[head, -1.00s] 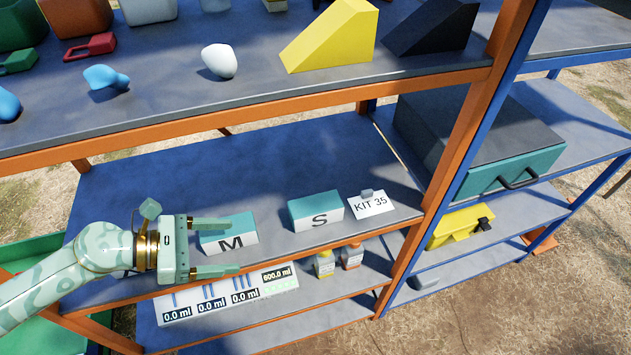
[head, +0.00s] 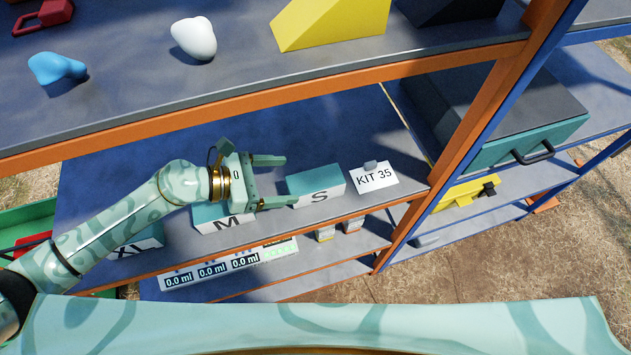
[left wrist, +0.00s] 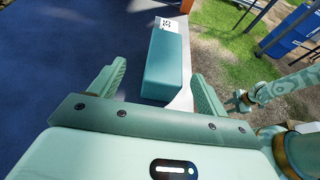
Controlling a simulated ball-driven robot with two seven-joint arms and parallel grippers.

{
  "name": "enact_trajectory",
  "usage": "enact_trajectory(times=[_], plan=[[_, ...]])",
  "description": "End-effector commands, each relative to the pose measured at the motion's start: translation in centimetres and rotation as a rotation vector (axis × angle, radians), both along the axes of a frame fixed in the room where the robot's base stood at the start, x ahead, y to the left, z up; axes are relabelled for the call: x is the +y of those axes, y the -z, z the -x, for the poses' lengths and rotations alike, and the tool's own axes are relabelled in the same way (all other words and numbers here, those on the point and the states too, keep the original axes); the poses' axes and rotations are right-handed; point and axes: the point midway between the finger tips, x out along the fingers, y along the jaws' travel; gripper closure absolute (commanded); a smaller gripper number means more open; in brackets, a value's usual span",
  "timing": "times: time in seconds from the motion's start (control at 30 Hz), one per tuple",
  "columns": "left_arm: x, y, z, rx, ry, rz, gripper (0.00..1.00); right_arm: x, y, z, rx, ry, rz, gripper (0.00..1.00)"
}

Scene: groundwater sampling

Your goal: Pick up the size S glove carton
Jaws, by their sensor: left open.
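The size S glove carton (head: 318,187) is a teal-topped white box with a black S on its front, standing on the middle shelf. My left gripper (head: 287,181) is open and empty at the carton's left end, with its fingers pointing right toward it. In the left wrist view the carton's teal top (left wrist: 165,62) lies ahead, between the lines of the two spread fingers. The fingers look clear of it, though contact is hard to judge. In that view what looks like my right gripper (left wrist: 240,101) is small at the right, its jaws unclear.
The M carton (head: 221,217) is just left of and below my gripper, and the XL carton (head: 137,243) is partly behind my arm. A KIT 35 card (head: 374,179) stands right of the S carton. The upper shelf's orange edge (head: 300,97) runs above. Shelf behind the cartons is clear.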

Motion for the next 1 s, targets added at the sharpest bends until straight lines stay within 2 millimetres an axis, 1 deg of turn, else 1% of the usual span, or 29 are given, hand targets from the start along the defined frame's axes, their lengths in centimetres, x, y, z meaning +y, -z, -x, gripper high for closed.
enact_trajectory(times=[0.07, 0.17, 0.23, 0.33, 0.43, 0.63, 0.67, 0.7, 0.77, 0.8, 0.83, 1.0], plan=[[-0.6, 0.1, -0.1, 0.001, 0.0, 0.001, 0.24, -0.1, -0.1, -0.3, -0.006, 0.0, 0.001, 0.64], [-2.0, 0.6, -0.1, 0.0, 0.0, 0.003, 0.24, -0.1, -0.5, -0.4, -0.008, 0.0, 0.002, 0.64], [-3.2, 1.0, -0.2, 0.001, 0.0, 0.004, 0.24, -0.1, -0.7, -0.5, -0.008, 0.001, 0.001, 0.64], [-4.4, 1.8, -0.6, 0.001, -0.002, 0.002, 0.24, -0.2, -0.6, -0.5, -0.008, 0.001, 0.001, 0.64], [-4.9, 2.0, -0.8, 0.0, -0.001, 0.001, 0.24, -0.2, -0.6, -0.4, -0.008, 0.002, 0.001, 0.64], [-4.9, 2.1, -0.8, 0.001, -0.001, 0.0, 0.24, -0.2, -0.6, -0.4, -0.008, 0.002, 0.001, 0.64], [-4.9, 2.1, -0.8, 0.001, -0.001, 0.0, 0.32, -0.2, -0.6, -0.4, -0.008, 0.002, 0.001, 0.64], [-4.9, 2.1, -0.8, 0.001, -0.001, 0.0, 0.43, -0.2, -0.6, -0.4, -0.008, 0.002, 0.001, 0.64], [-4.9, 2.1, -0.8, 0.001, -0.001, 0.0, 0.6, -0.2, -0.6, -0.4, -0.007, 0.002, 0.002, 0.64], [-4.9, 2.1, -0.8, 0.001, -0.001, 0.0, 0.71, -0.2, -0.6, -0.4, -0.007, 0.002, 0.002, 0.64], [-4.9, 2.1, -0.8, 0.001, -0.001, 0.0, 0.74, -0.2, -0.6, -0.4, -0.007, 0.002, 0.002, 0.64], [-4.9, 2.0, -0.8, 0.0, -0.001, 0.001, 0.74, -0.1, -0.6, -0.4, -0.007, 0.002, 0.002, 0.64]])
